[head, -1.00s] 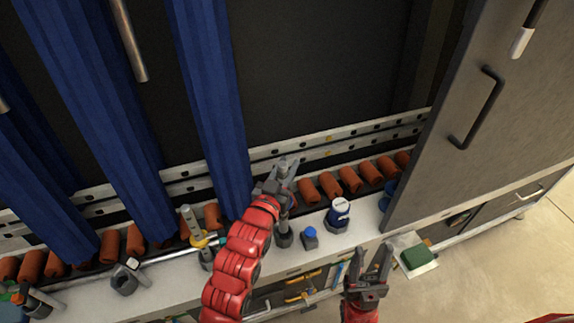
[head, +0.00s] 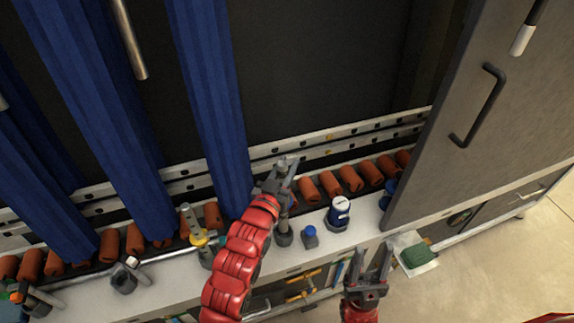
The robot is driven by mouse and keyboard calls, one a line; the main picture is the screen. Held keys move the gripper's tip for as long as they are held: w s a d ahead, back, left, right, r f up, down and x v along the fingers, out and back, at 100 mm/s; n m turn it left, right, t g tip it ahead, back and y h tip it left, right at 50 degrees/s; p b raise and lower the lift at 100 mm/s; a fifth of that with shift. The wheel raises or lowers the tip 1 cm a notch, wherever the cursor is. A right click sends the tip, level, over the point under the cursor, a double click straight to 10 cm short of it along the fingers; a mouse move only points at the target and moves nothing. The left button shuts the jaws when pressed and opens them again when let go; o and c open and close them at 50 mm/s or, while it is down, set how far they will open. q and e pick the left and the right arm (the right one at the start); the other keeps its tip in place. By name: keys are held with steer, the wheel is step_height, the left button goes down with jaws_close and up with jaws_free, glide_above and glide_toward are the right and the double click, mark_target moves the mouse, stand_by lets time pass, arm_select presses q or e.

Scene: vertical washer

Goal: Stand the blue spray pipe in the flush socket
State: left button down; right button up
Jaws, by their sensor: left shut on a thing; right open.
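My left gripper (head: 281,180) is shut on an upright grey pipe (head: 284,213), the spray pipe. A little blue shows beside the jaws, which hide much of its upper part. The pipe's lower end is at a dark socket (head: 284,238) on the pale ledge. I cannot tell whether it is seated inside or just above it. A small dark socket with a blue top (head: 310,236) sits just to the right. I cannot tell which socket is the flush one. My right gripper (head: 372,265) is open and empty in front of the ledge, lower right.
A yellow-ringed pipe (head: 195,234), a dark holder (head: 124,280) and an orange-marked fitting (head: 25,293) stand along the ledge to the left. A blue-and-white jar (head: 339,212) stands right. Orange rollers (head: 330,184) and blue curtain strips (head: 216,110) are behind. A grey door (head: 480,90) bounds the right.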

arm_select(q)
step_height(320, 180, down, 6)
steer(key=b, duration=0.3)
stand_by(1.8)
steer(key=c, duration=0.6)
jaws_free()
steer(key=shift+o, duration=0.2)
steer(key=shift+f, duration=0.1)
steer(key=shift+s+a, duration=0.1)
steer(key=shift+s, duration=0.05)
steer(key=shift+s+a+f, duration=0.15)
steer(key=shift+s, duration=0.2)
steer(key=p+v, duration=0.3)
steer(key=v, duration=1.3)
steer(key=shift+s, duration=0.2)
